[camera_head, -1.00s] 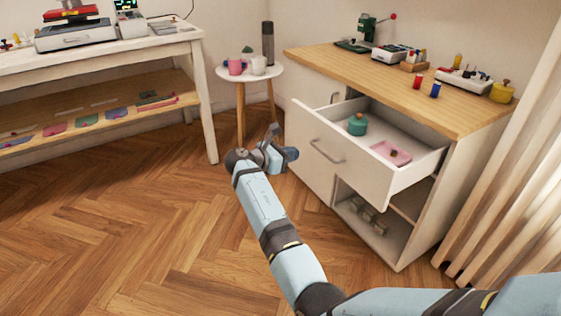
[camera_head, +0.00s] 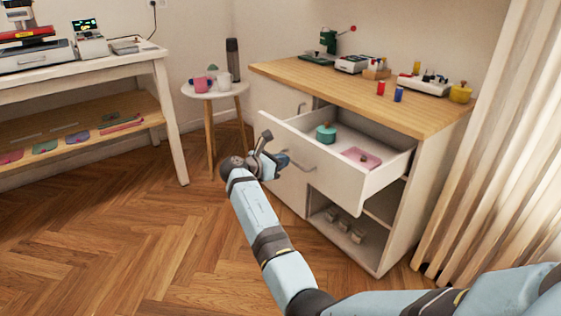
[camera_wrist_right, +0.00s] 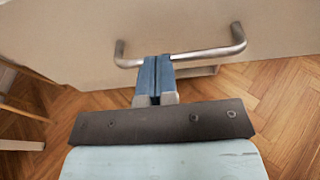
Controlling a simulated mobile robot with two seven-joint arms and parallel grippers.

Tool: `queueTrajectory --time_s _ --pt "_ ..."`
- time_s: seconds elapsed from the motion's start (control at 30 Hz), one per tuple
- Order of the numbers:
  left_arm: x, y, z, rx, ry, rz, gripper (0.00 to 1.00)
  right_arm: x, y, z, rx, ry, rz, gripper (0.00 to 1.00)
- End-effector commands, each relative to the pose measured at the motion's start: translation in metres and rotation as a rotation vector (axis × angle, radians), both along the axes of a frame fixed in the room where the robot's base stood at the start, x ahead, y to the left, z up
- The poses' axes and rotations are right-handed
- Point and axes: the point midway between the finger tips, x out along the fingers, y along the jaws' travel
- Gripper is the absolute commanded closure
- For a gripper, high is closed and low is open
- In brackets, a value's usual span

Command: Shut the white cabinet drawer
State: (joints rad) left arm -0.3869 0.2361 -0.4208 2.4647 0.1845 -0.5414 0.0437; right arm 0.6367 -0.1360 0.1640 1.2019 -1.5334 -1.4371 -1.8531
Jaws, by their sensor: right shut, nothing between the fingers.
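The white cabinet (camera_head: 408,205) has a wooden top, and its top drawer (camera_head: 325,178) is pulled well out. The drawer holds a teal pot (camera_head: 326,133) and a pink tray (camera_head: 361,158). My right gripper (camera_head: 284,160) is at the drawer front, by the left part of the metal handle. In the right wrist view the shut blue fingers (camera_wrist_right: 157,72) overlap the handle bar (camera_wrist_right: 195,54) in front of the drawer front (camera_wrist_right: 75,40). Nothing is between the fingers. I cannot tell whether they touch the handle or the panel. My left gripper is not in view.
A round side table (camera_head: 215,91) with mugs stands left of the cabinet. A long white table (camera_head: 85,71) is at the left. A curtain (camera_head: 490,150) hangs close to the cabinet's right side. The wooden floor (camera_head: 130,240) is clear in front.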

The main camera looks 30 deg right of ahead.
Motion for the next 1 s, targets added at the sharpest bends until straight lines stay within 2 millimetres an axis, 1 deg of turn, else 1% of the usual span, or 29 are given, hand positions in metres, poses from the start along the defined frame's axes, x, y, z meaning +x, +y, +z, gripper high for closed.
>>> queueTrajectory --time_s 0.03,0.1,0.17,0.3,0.4,0.5,0.57,0.67,0.7,0.77,0.8,0.9,1.0 --pt "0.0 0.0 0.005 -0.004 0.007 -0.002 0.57 0.0 -0.003 0.003 -0.001 0.001 -0.001 1.0" --pt "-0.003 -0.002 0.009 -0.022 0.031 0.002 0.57 0.0 -0.008 0.006 -0.001 0.002 -0.002 1.0" --pt "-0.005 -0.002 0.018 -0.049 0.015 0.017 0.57 0.001 -0.015 0.008 -0.002 0.003 -0.001 1.0" --pt "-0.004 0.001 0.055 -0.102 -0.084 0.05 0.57 0.002 -0.036 0.01 -0.002 0.005 -0.003 1.0" --pt "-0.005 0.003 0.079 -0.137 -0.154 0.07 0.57 0.003 -0.053 0.009 -0.002 0.005 -0.003 1.0" --pt "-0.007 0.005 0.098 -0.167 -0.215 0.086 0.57 0.004 -0.07 0.008 -0.003 0.005 -0.004 1.0" --pt "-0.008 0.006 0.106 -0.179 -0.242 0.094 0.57 0.005 -0.081 0.007 -0.003 0.003 -0.003 1.0" --pt "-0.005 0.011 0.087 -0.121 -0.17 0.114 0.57 0.007 -0.101 0.006 -0.003 0.003 -0.004 1.0" --pt "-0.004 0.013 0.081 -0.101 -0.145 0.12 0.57 0.007 -0.111 0.006 -0.004 0.003 -0.003 1.0" --pt "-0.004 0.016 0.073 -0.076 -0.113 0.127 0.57 0.008 -0.125 0.005 -0.004 0.003 -0.004 1.0" --pt "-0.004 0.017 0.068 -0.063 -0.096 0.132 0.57 0.009 -0.136 0.004 -0.004 0.003 -0.004 1.0" --pt "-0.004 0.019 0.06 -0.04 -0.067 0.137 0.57 0.011 -0.162 0.003 -0.003 0.002 -0.006 1.0" --pt "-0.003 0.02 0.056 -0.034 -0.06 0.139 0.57 0.013 -0.188 0.002 -0.003 0.002 -0.005 1.0"
